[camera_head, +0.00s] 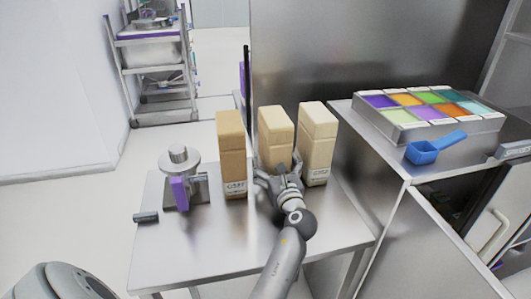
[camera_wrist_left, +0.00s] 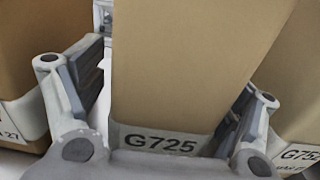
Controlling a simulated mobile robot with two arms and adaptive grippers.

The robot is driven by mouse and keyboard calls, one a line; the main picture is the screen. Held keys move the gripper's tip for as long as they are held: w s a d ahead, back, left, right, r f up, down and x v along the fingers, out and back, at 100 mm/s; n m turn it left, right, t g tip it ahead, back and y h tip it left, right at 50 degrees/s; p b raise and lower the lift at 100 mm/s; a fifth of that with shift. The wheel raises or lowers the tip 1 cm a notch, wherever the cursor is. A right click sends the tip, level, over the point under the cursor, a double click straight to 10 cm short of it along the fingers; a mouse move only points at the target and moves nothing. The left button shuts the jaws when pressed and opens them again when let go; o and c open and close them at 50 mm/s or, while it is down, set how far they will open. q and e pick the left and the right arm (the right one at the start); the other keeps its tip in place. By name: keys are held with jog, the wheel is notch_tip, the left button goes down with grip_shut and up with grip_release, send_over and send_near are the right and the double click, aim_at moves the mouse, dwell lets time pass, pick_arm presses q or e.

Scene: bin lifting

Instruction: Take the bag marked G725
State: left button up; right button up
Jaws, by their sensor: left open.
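The bag marked G725 (camera_wrist_left: 158,143) is tan and fills the middle of the left wrist view, with its label low on its front. In the head view it is the middle bag (camera_head: 275,128) of three, upright on a metal table (camera_head: 245,262). My left gripper (camera_head: 278,168) is open at its front. One finger stands on each side of the bag in the left wrist view (camera_wrist_left: 165,85), with gaps visible. In the head view the gripper hides the bag's lower part and label. My right gripper is not in view.
A darker tan bag (camera_head: 232,150) stands close on the left and a paler bag (camera_head: 318,140) on the right, marked G75-something. A scale-like device (camera_head: 180,170) is at the table's left. A counter with coloured compartments (camera_head: 425,112) and a blue scoop (camera_head: 424,153) is at right.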

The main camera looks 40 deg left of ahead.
pick_arm(q)
jog(key=shift+w, duration=0.15)
jog(key=shift+d+r, duration=0.15)
jog(key=shift+r, duration=0.05)
jog(key=shift+d+r, duration=0.1)
jog(key=shift+d, duration=0.05)
jog(key=c, duration=1.2)
jog(key=shift+r, duration=0.25)
jog(key=shift+c, duration=0.7)
jog(key=shift+f, duration=0.1)
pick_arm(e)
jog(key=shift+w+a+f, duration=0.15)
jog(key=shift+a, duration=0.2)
